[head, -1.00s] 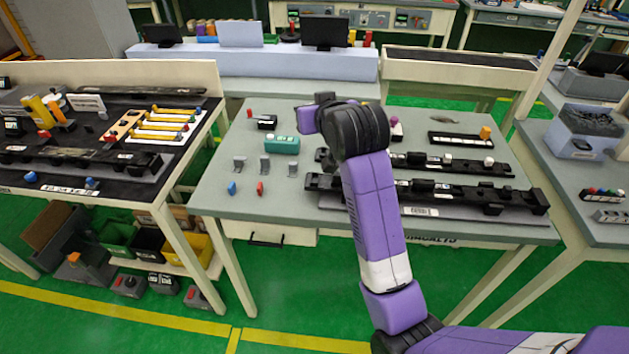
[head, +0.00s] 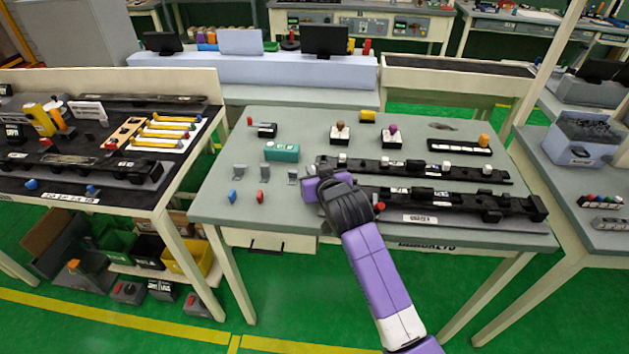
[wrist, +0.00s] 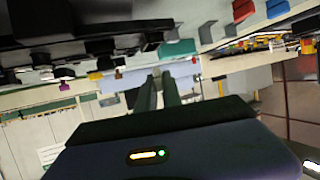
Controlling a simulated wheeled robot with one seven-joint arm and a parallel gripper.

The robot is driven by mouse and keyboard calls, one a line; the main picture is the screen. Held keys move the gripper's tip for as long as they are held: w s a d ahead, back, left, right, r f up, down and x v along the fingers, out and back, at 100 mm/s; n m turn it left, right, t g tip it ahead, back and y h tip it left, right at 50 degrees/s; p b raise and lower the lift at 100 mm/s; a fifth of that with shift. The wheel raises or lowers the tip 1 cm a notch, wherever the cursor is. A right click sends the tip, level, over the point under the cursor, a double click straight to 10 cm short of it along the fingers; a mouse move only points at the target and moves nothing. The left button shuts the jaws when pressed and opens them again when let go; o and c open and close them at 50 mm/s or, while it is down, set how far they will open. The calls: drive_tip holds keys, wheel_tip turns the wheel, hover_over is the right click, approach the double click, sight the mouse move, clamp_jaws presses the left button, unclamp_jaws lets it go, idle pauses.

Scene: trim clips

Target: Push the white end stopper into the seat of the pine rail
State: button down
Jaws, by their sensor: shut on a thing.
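My gripper (head: 324,188) is at the front left of the two long black rails, low over the grey table. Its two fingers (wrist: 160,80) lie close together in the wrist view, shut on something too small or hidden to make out. The upper rail (head: 440,172) carries small white blocks, one near its left end (head: 342,159) and one near its right end (head: 487,171). I cannot tell which is the end stopper. The lower rail (head: 455,201) lies in front, its left end hidden behind my arm. No rail on this table looks pine-coloured.
A teal block (head: 282,152) and several grey brackets (head: 265,172) stand to the left, with a blue piece (head: 232,196) and a red piece (head: 260,196) in front. Knobbed blocks (head: 340,132) stand behind the rails.

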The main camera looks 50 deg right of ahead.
drive_tip(key=shift+s+f, duration=0.1)
drive_tip(key=shift+f, duration=1.85)
drive_tip(key=c, duration=1.6)
unclamp_jaws()
drive_tip(key=shift+f, duration=0.15)
drive_tip(key=shift+o, duration=0.5)
drive_tip(key=shift+s, duration=0.1)
drive_tip(key=shift+f, duration=0.1)
drive_tip(key=shift+s, duration=0.1)
drive_tip(key=r+b+v, duration=0.1)
drive_tip(key=v, duration=1.1)
drive_tip(key=shift+w, duration=0.2)
